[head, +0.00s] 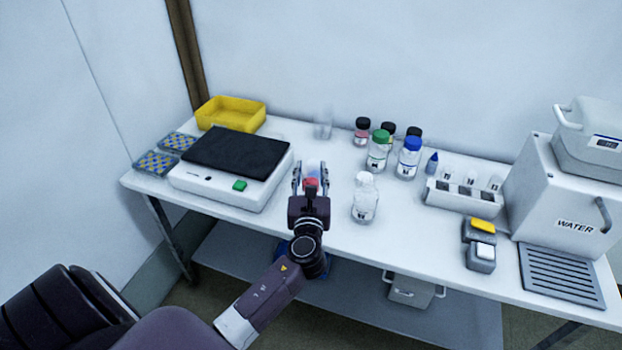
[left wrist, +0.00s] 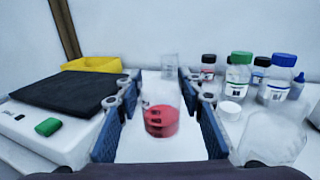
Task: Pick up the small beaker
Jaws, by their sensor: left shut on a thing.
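A small clear beaker (left wrist: 161,98) with red in its lower part stands upright between the blue-padded fingers of my left gripper (left wrist: 160,112) in the left wrist view. In the head view my left gripper (head: 311,175) is over the white bench, shut on this beaker, whose clear top (head: 313,166) shows between the fingertips. I cannot tell whether its base touches the bench. Another clear glass vessel (head: 323,122) stands farther back; it also shows in the left wrist view (left wrist: 170,66). My right gripper is not in view.
A black-topped device (head: 238,156) stands left of the gripper, with a yellow tray (head: 231,112) behind. A clear bottle (head: 365,201) stands close on the right. Several capped bottles (head: 378,151) and a vial rack (head: 462,195) stand farther right. The front-centre bench is clear.

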